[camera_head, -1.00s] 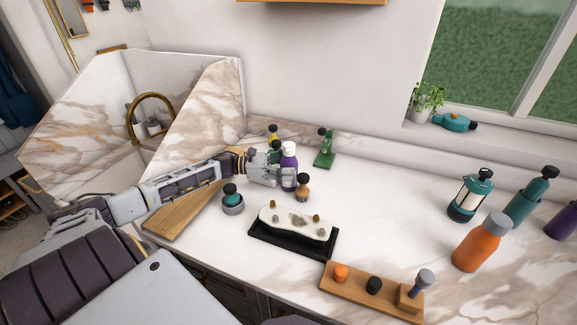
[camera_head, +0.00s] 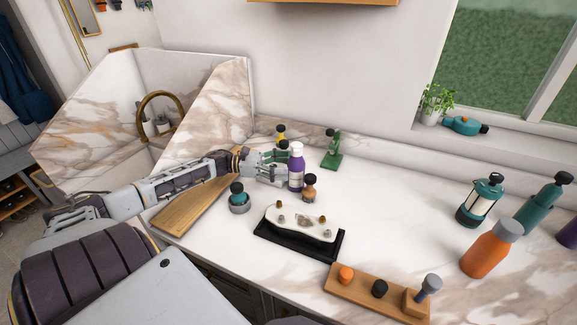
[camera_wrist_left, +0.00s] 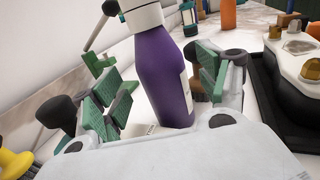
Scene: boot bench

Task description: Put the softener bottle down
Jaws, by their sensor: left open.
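The purple softener bottle (camera_head: 296,172) with a white cap stands upright on the white marble worktop. My left gripper (camera_head: 281,163) is open just left of it. In the left wrist view the bottle (camera_wrist_left: 162,75) stands between the two spread green-padded fingers of my left gripper (camera_wrist_left: 163,88), with a visible gap at the left finger. Contact at the right finger is hard to judge. The bottle's base is partly hidden in that view. My right gripper is not in view.
A wood-handled brush (camera_head: 310,188) stands close to the bottle's right. A black tray (camera_head: 268,234) is in front, and a teal-topped jar (camera_head: 239,198) sits front left. A green figure-like tool (camera_head: 332,150) stands behind. Free marble (camera_head: 400,200) lies to the right.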

